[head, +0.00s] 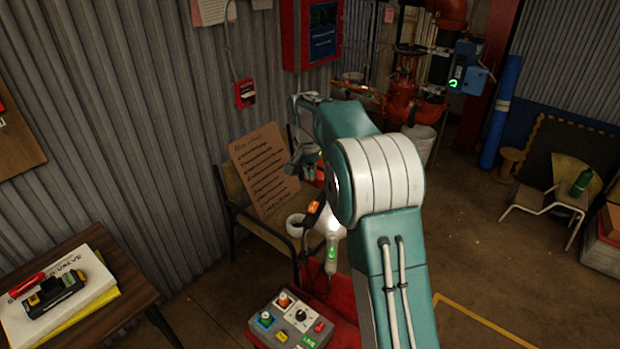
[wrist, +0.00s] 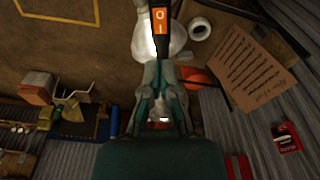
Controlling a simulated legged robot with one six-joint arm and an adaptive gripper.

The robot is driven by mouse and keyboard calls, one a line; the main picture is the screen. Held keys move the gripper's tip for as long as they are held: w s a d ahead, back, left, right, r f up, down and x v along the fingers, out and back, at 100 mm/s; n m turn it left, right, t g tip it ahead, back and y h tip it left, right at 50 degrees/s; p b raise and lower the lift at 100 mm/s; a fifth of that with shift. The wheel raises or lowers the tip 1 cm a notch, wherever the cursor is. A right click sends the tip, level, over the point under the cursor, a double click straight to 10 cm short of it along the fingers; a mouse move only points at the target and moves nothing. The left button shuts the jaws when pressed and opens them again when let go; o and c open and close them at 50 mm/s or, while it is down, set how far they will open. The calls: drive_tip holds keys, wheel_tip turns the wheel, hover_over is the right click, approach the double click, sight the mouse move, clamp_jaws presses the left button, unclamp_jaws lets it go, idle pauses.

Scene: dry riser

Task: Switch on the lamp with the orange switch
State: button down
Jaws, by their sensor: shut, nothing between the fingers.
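The orange switch (wrist: 160,22) sits in a black housing at the top of the wrist view, with O and I marks. It also shows as a small orange patch left of my arm in the head view (head: 313,207). The lamp (head: 333,226) beside it has a bright whitish bulb above a green-marked body; I cannot tell whether it is lit. In the wrist view a pale rounded part (wrist: 176,38) lies behind the switch. My gripper (wrist: 160,68) is shut and empty, its fingertips just below the switch in that picture. In the head view my arm partly hides the gripper.
A chair (head: 228,192) holds a cardboard sign (head: 266,172) and a white roll (head: 295,225). A grey control box (head: 290,320) stands in front on red. A wooden table (head: 115,275) is at left. Red pipework (head: 400,100) stands behind; open floor lies right.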

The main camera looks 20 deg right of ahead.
sight(314, 203)
wheel_tip(314, 203, up, 2)
drive_tip(key=shift+w+r+t, duration=0.15)
drive_tip(key=shift+t, duration=0.15)
drive_tip(key=f, duration=0.4)
drive_tip(key=w+d+f, duration=0.1)
drive_tip(key=f, duration=0.4)
drive_tip(key=w+f, duration=0.1)
drive_tip(key=f, duration=0.3)
drive_tip(key=shift+d+f, duration=0.4)
